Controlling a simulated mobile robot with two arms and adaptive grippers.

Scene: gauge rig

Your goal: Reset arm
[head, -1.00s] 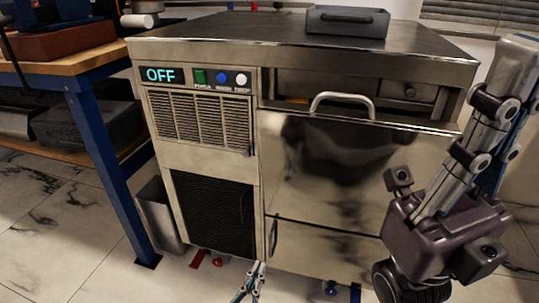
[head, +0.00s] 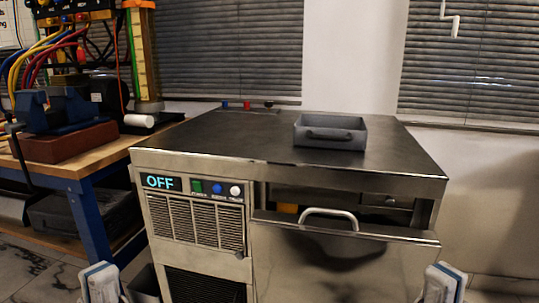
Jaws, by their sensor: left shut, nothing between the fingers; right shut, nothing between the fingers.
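My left gripper (head: 101,284) shows at the bottom edge, left of the steel machine's front, with its fingertips together and pointing up. My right gripper (head: 441,284) shows at the bottom edge near the machine's right side, also with its fingertips together. Both are empty, and the picture's lower edge cuts off the rest of both arms. The steel machine (head: 220,152) stands ahead between them. Its display (head: 161,182) reads OFF, beside a green, a blue and a white button.
The machine's front door (head: 380,262) has a handle (head: 328,212) and an open gap above it. A grey tray (head: 331,143) sits on top. A workbench (head: 95,160) with a blue vise (head: 65,108) stands at the left. Blinds hang behind.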

